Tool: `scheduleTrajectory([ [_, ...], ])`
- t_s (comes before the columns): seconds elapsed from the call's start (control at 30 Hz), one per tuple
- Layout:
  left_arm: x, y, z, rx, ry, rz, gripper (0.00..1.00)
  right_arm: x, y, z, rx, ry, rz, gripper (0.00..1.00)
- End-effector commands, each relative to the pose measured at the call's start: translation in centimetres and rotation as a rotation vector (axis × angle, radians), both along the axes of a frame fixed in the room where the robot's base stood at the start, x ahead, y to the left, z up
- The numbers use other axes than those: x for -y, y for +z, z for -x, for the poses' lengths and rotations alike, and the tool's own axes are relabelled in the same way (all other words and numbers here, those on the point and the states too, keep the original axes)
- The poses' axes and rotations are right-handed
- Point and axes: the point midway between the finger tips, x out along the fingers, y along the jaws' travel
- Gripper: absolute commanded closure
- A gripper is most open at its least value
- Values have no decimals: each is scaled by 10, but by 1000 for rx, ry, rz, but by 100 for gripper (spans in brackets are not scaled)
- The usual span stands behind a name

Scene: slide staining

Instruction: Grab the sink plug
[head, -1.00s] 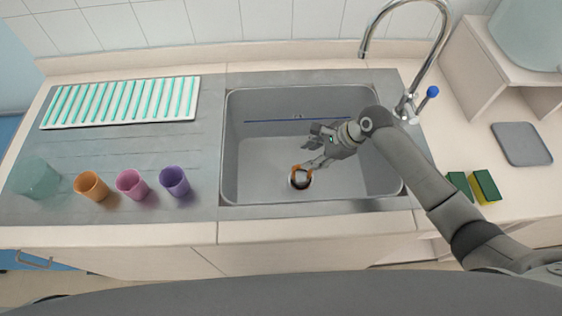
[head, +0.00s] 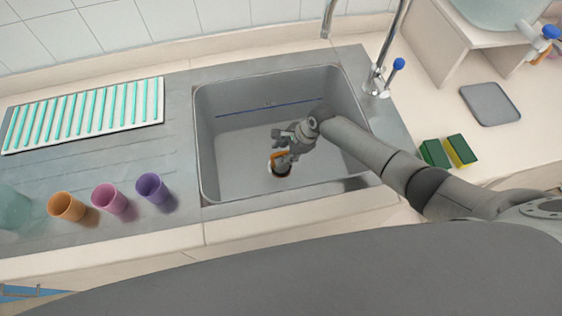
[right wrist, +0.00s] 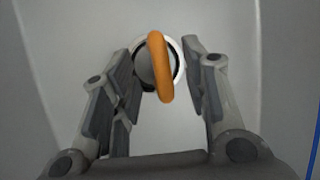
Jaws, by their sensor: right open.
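The sink plug (head: 280,164) sits at the drain on the floor of the grey sink basin (head: 235,150). It has an upright orange ring handle (right wrist: 160,68), seen nearly edge-on in the right wrist view, over a grey disc with a white rim. My right gripper (head: 283,153) is low in the basin, right at the plug. In the right wrist view its two fingers (right wrist: 160,65) are open, one on each side of the ring, with a gap on both sides. In the head view the gripper partly hides the plug. My left gripper is in neither view.
The basin walls stand around my right gripper. A tall faucet (head: 384,60) rises at the back right. Orange, pink and purple cups (head: 151,187) stand left of the basin, before a white rack (head: 85,113). Sponges (head: 461,150) lie on the right.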

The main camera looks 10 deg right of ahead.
Motion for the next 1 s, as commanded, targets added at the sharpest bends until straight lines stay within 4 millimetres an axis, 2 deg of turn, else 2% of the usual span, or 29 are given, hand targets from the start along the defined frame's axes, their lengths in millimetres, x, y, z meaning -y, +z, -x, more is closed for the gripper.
scheduleTrajectory([
  [0.1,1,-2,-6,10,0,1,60,-5,-12,-3,-2,-1,0,58],
  [0.2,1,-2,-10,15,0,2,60,-7,-17,-4,0,-1,0,58],
  [0.47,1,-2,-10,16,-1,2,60,-7,-17,-4,0,-1,0,60],
  [0.77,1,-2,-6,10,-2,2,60,-7,-17,-3,0,-1,0,98],
  [1.0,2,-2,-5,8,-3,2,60,-7,-18,-3,0,-1,0,100],
])
